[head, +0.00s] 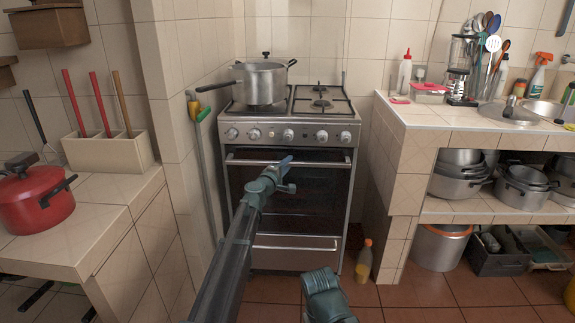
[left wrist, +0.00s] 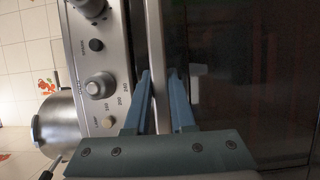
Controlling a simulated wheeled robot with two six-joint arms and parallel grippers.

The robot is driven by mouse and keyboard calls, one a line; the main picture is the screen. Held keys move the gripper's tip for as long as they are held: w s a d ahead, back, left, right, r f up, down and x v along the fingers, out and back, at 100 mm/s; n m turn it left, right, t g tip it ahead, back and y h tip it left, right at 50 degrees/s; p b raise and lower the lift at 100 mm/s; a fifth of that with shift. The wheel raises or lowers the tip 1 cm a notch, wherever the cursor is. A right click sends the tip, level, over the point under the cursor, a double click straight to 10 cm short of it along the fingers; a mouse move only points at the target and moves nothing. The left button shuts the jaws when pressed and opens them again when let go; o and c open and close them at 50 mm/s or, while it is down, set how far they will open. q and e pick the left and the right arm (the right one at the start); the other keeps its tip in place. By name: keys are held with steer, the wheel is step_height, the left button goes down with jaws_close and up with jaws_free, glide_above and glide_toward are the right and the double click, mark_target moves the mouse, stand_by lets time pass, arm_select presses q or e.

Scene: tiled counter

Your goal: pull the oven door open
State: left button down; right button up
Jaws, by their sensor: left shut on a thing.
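The oven door (head: 297,196) is the dark glass front of a steel stove, below a row of knobs. It looks shut or nearly shut; I cannot tell if there is a small gap. Its handle (head: 255,162) is a horizontal metal bar along the door's top. My left gripper (head: 287,163) is at the handle, right of its middle, and hides part of it. In the left wrist view the blue fingers (left wrist: 161,88) stand on both sides of the handle bar (left wrist: 157,40), shut on it. My right gripper does not show; a teal part of my arm is at the bottom.
A steel pot (head: 260,84) stands on the stove's left burners. A bottle (head: 364,260) stands on the floor right of the stove. A tiled counter (head: 428,112) is on the right, and a lower ledge (head: 100,222) with a red pot (head: 36,199) is on the left.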

arm_select(q)
steer(key=s+f+b, duration=0.5)
steer(key=s, duration=0.5)
steer(key=s+f+b, duration=0.5)
steer(key=s, duration=0.6)
steer(key=shift+s+f+b, duration=0.15)
steer(key=shift+f+b, duration=0.25)
steer(key=c, duration=0.8)
jaws_free()
steer(key=shift+o, duration=0.2)
